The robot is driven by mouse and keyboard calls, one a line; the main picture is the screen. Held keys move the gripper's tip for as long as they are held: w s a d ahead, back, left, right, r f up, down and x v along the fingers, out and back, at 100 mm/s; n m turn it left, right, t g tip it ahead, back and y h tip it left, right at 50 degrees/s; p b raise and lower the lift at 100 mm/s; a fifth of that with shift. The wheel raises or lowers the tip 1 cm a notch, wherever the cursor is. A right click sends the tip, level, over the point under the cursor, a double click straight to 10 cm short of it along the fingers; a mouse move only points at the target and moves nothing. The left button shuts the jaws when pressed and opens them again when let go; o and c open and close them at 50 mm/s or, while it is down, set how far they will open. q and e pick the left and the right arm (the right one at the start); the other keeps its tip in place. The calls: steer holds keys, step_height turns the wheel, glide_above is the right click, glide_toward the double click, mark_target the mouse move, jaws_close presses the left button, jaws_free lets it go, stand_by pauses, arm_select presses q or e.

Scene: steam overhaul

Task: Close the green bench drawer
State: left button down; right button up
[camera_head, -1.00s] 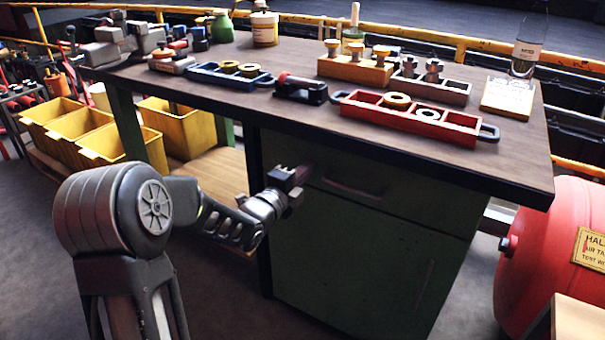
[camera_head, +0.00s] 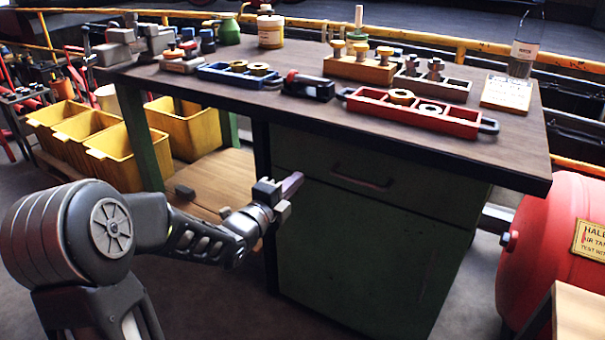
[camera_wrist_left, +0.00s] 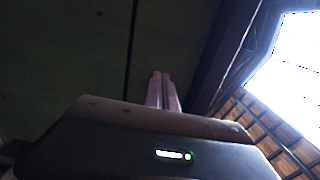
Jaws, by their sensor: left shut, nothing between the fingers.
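The green bench drawer (camera_head: 400,190) is under the right part of the bench top in the head view, with a dark bar handle (camera_head: 362,178) on its front. Its front looks flush with the cabinet door (camera_head: 360,245) below it. My left gripper (camera_head: 292,185) is shut and empty, in front of the left part of the drawer front. In the left wrist view the shut fingers (camera_wrist_left: 161,90) point toward the dark green cabinet face (camera_wrist_left: 70,55). I cannot tell whether the fingertips touch it. My right gripper is not in view.
The bench top (camera_head: 330,118) carries a red tray (camera_head: 450,125), a blue tray (camera_head: 222,77), a bottle (camera_head: 525,50) and a vice (camera_head: 130,45). Yellow bins (camera_head: 110,150) stand at the left. A red tank (camera_head: 560,240) stands right of the cabinet. The floor in front is clear.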

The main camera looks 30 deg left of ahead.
arm_select(q)
steer(key=s, duration=0.4)
steer(key=shift+s+a, duration=0.15)
steer(key=shift+s, duration=0.25)
steer(key=shift+f, duration=0.1)
